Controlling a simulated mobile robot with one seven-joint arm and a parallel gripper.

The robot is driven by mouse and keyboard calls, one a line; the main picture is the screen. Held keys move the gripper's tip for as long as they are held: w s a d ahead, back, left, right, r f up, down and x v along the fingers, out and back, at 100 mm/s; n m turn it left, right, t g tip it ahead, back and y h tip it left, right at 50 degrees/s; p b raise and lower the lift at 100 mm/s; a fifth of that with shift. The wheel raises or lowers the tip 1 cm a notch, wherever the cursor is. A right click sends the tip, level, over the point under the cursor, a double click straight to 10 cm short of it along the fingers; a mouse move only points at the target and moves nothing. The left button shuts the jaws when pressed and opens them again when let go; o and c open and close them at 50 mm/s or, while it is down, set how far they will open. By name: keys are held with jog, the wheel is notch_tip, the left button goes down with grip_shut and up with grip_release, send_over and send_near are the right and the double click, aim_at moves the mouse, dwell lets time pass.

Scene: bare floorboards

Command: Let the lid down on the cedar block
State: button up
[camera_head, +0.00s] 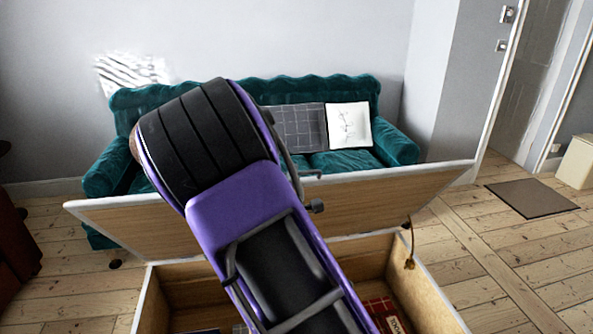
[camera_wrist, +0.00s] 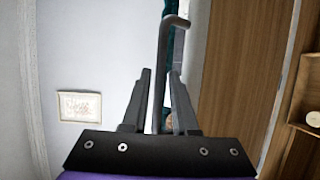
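A wooden chest (camera_head: 428,285) stands open in the head view, with its pale-edged lid (camera_head: 385,195) raised at the back. The lid's brown inner face also fills much of the right of the wrist view (camera_wrist: 240,60). My gripper (camera_wrist: 159,72) shows its two dark fingers either side of a grey hooked rod (camera_wrist: 164,55); whether they clamp it is unclear. A bent grey rod end (camera_head: 312,172) shows beside my purple arm in front of the lid. My arm hides much of the chest and lid. I cannot make out a cedar block with certainty.
A small cord (camera_head: 409,250) hangs at the chest's right back corner. Red patterned things (camera_head: 385,314) lie inside. A green sofa (camera_head: 395,145) stands behind the lid. Floorboards to the right are clear, with a dark mat (camera_head: 531,198) by the doorway.

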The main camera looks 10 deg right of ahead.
jog(key=shift+x, duration=2.2)
jog(key=shift+c, duration=0.3)
grip_shut()
